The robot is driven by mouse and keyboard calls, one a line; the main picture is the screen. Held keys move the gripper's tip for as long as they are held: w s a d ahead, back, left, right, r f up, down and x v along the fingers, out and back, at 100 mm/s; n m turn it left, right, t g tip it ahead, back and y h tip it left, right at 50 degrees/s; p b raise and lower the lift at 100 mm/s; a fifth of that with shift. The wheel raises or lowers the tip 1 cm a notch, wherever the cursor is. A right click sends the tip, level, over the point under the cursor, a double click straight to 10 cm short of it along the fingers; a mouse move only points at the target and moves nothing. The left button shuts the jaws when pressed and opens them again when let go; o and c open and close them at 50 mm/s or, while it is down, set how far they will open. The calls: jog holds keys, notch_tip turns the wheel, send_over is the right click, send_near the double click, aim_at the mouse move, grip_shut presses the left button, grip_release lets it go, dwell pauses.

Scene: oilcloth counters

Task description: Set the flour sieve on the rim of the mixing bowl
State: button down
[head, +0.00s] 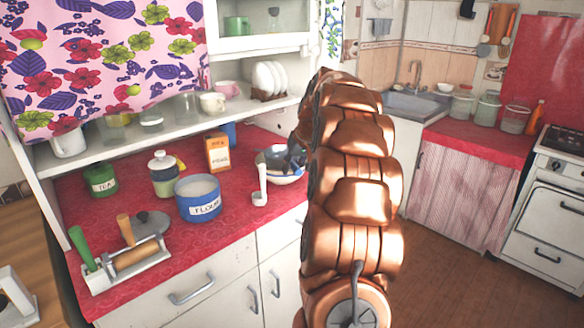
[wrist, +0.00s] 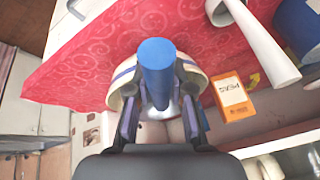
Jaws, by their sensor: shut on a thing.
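My gripper (wrist: 157,118) is shut on the blue handle (wrist: 157,65) of what seems to be the flour sieve. The handle's end faces the wrist camera. The sieve's head is mostly hidden behind the handle and fingers, so I cannot tell whether it touches the rim. The cream mixing bowl with a blue band (wrist: 122,90) lies directly behind the handle in the wrist view. In the head view the bowl (head: 287,179) stands on the red counter, with my dark gripper (head: 291,157) over it and my copper arm covering its right side.
An orange box (head: 217,152), blue flour tin (head: 198,198), lidded jar (head: 163,172) and green tea tin (head: 101,180) stand farther left. A shelf (head: 110,146) runs behind.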

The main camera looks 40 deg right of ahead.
jog(key=shift+f+b, duration=0.45)
jog(key=shift+f, duration=0.4)
jog(key=c, duration=1)
grip_release()
jog(key=shift+o, duration=0.2)
jog(key=v, duration=1.2)
